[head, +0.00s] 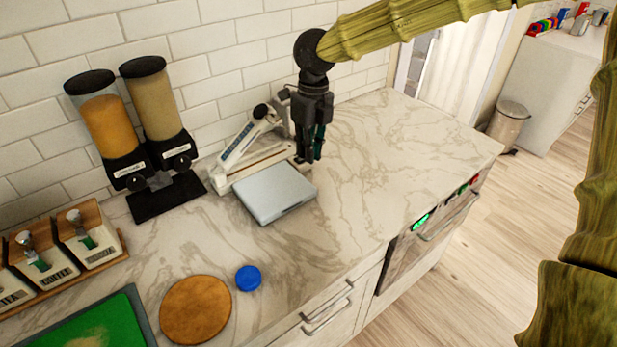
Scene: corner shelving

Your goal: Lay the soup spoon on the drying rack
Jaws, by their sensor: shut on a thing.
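My gripper (311,158) points down over the counter, at the back right of a silver-grey flat box and beside a white slanted device. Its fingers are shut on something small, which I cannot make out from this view. A dark green-teal patch shows at the fingers. I cannot make out a soup spoon or a drying rack anywhere in the head view.
The marble counter (375,150) is clear to the right of my gripper. The silver-grey box (275,192) and white device (245,150) stand close by. Dispensers (135,125), canisters (60,250), a round wooden board (195,309), a blue lid (248,278) and a green board (90,325) are left.

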